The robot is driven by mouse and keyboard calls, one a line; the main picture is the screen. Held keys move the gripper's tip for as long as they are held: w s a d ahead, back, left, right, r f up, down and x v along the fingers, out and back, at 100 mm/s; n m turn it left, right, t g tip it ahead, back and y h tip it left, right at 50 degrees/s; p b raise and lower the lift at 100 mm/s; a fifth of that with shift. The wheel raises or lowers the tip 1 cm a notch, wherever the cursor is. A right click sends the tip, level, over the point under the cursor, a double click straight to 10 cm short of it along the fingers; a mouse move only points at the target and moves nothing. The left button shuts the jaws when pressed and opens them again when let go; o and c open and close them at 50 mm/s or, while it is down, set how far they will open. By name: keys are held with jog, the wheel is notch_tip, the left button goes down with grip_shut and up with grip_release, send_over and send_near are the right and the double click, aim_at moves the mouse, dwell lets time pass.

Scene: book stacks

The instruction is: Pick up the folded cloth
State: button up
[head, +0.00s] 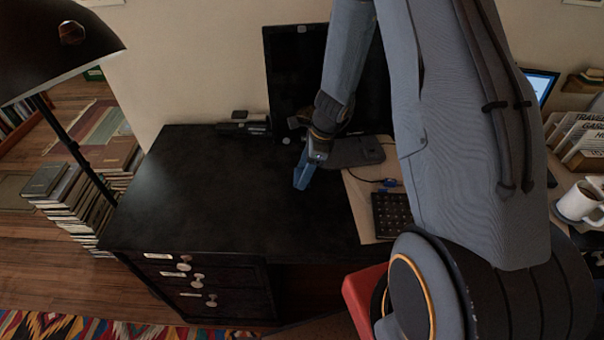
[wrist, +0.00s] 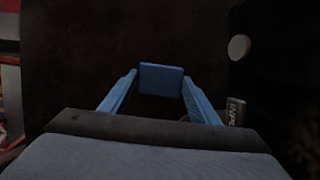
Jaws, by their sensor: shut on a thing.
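My gripper (head: 303,174) is above the black desktop, in front of the monitor stand, in the head view. In the wrist view my gripper (wrist: 161,92) has its two blue fingers on either side of a small blue rectangular piece, which I take to be the folded cloth (wrist: 161,79). The gripper is shut on it, at the fingertips. In the head view the cloth and the blue fingers cannot be told apart. The height above the desk is hard to tell.
The black desk (head: 200,205) is mostly bare on its left. A monitor (head: 290,80) stands behind my gripper, a keyboard (head: 391,214) to its right. A lamp (head: 55,45) stands left, near book stacks (head: 75,205). A white mug (head: 578,203) is far right.

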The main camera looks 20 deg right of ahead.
notch_tip(320, 180, up, 18)
jog(key=b, duration=0.2)
dwell(0.4)
jog(key=shift+o, duration=1.2)
jog(key=shift+f, duration=0.1)
jog(key=shift+c, duration=0.7)
